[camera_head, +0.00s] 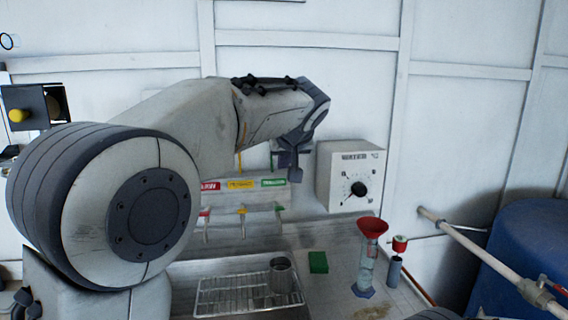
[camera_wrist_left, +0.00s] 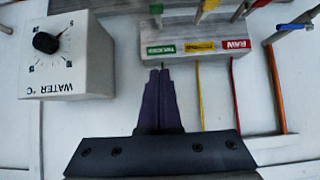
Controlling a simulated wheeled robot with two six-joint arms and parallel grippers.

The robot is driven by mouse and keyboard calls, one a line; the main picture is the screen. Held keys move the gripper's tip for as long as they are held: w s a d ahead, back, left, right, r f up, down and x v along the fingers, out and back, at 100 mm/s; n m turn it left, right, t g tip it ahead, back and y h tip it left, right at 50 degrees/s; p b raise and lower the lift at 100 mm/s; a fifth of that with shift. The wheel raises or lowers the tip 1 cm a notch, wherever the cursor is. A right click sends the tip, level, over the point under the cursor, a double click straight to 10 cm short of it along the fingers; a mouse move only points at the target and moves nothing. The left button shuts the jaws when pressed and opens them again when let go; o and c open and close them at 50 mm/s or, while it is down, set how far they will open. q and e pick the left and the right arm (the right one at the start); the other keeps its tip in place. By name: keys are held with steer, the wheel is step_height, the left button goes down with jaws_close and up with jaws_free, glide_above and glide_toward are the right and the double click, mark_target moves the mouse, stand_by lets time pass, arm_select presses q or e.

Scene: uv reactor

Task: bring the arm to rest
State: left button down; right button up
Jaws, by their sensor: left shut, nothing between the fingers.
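My left arm (camera_head: 165,120) reaches in from the left and bends over the bench. My left gripper (camera_head: 288,165) hangs at its end, left of the white dial box (camera_head: 350,176) and in front of the wall. In the left wrist view the two dark fingers (camera_wrist_left: 161,90) are together with nothing between them. They point toward the labelled strip (camera_wrist_left: 195,48) with green, yellow and red labels. My right gripper is not in view.
The bench holds a wire rack (camera_head: 215,296) with a metal cup (camera_head: 281,275), a green block (camera_head: 318,262) and a red funnel (camera_head: 373,226) on a clear column. Several coloured valves (camera_head: 241,211) sit below the strip. A blue barrel (camera_head: 525,255) and pipe stand right.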

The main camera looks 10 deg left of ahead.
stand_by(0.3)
arm_select(q)
steer(key=s+d+f+m+g+h+p, duration=0.1)
steer(key=s+d+f+m+g+h, duration=0.15)
steer(key=s+d+f, duration=0.45)
steer(key=s+d+f+m+g+h, duration=0.1)
steer(key=s+d+f+m+g, duration=0.2)
steer(key=s+f, duration=0.45)
steer(key=s+f+m+g, duration=0.2)
steer(key=s+f+m, duration=0.1)
steer(key=s, duration=0.9)
steer(key=s+f+m+g+h+p, duration=0.1)
steer(key=s+f+m, duration=0.2)
steer(key=s, duration=0.9)
step_height(320, 180, down, 4)
steer(key=shift+s+d+r+g, duration=0.15)
steer(key=shift+r+g, duration=0.05)
steer(key=shift+g, duration=0.15)
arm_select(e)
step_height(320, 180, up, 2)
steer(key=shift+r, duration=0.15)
arm_select(q)
steer(key=shift+h, duration=0.25)
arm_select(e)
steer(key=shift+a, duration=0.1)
